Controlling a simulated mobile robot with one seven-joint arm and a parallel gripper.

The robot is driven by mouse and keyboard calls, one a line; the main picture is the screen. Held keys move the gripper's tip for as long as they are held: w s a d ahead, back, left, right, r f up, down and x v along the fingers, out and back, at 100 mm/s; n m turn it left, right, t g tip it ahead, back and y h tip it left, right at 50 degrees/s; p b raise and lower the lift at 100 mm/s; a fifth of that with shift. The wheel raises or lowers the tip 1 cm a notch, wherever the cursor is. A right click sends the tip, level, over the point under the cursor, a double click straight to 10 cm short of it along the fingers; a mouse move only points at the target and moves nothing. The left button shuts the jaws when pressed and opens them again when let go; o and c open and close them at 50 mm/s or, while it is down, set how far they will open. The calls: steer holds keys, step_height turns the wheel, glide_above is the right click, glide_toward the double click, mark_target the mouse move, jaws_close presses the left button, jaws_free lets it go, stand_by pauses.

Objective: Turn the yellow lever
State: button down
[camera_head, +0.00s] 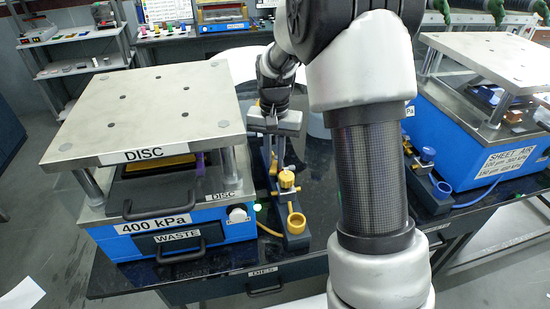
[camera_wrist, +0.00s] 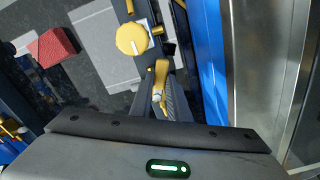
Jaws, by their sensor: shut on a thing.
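The yellow lever (camera_wrist: 160,78) shows in the wrist view between the dark fingers of my gripper (camera_wrist: 166,98). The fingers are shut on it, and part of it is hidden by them. In the head view my gripper (camera_head: 273,148) points down at the narrow blue fixture to the right of the DISC press. The lever is mostly hidden there. A round yellow knob (camera_wrist: 131,39) with a white mark sits just beyond the lever in the wrist view. The head view also shows a yellow knob (camera_head: 287,178) on the fixture, in front of my gripper.
The DISC press (camera_head: 150,100) stands close on the left, with its steel plate near my gripper. A yellow ring (camera_head: 296,222) is at the fixture's front end. The SHEET AIR press (camera_head: 510,160) stands at the right. Dark bench top lies between.

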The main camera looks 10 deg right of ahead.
steer(key=shift+w+a+m+p, duration=0.15)
steer(key=shift+a+m+p, duration=0.05)
steer(key=shift+m, duration=0.75)
steer(key=shift+w+a+m+p, duration=0.15)
steer(key=shift+w+a+m, duration=0.05)
steer(key=shift+m, duration=0.7)
steer(key=shift+w+a+m+p, duration=0.15)
steer(key=shift+a+m+p, duration=0.05)
steer(key=shift+m, duration=0.75)
steer(key=c, duration=1.7)
jaws_free()
